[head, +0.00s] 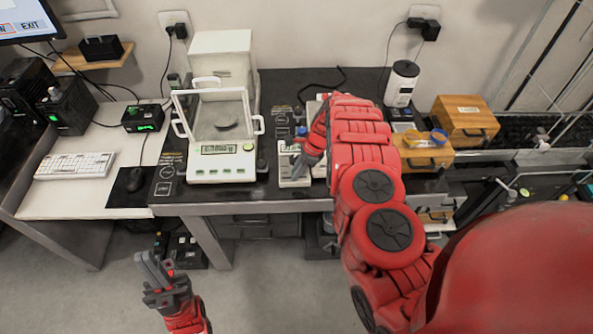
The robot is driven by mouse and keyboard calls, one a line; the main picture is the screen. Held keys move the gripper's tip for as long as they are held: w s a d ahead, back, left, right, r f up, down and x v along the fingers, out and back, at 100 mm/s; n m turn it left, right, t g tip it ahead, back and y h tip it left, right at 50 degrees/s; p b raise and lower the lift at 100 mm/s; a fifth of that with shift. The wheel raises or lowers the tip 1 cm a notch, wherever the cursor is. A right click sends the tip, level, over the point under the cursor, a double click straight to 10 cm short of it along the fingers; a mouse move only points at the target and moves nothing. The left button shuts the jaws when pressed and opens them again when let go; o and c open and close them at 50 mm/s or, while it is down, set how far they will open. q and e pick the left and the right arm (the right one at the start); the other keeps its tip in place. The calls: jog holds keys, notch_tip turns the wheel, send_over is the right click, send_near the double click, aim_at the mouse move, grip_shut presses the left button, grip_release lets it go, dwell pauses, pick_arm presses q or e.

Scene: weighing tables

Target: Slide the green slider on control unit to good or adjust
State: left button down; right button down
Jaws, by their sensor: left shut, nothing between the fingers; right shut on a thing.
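The white control unit (285,160) sits on the dark weighing table, just right of the balance, partly hidden by my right arm. My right gripper (298,172) points down at this unit, with its fingers closed at the unit's face. The green slider cannot be made out; the fingers seem to cover it, and the labels good and adjust are not readable. My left gripper (150,268) is shut and empty, low over the floor in front of the tables, well away from the unit.
A balance (222,168) with a glass draft shield stands left of the unit. A white keyboard (75,165) and black mouse (131,180) lie on the left desk. A white grinder-like device (402,83) and wooden boxes (464,122) stand at right.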

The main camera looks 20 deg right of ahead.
aim_at(282, 178)
dwell(0.3)
jog(key=a+b, duration=0.1)
jog(key=w+a+b, duration=0.1)
jog(key=a, duration=0.1)
jog(key=shift+a+f, duration=0.1)
jog(key=shift+a, duration=0.05)
jog(key=c, duration=0.9)
grip_release()
jog(key=shift+o, duration=0.9)
jog(key=shift+a, duration=0.1)
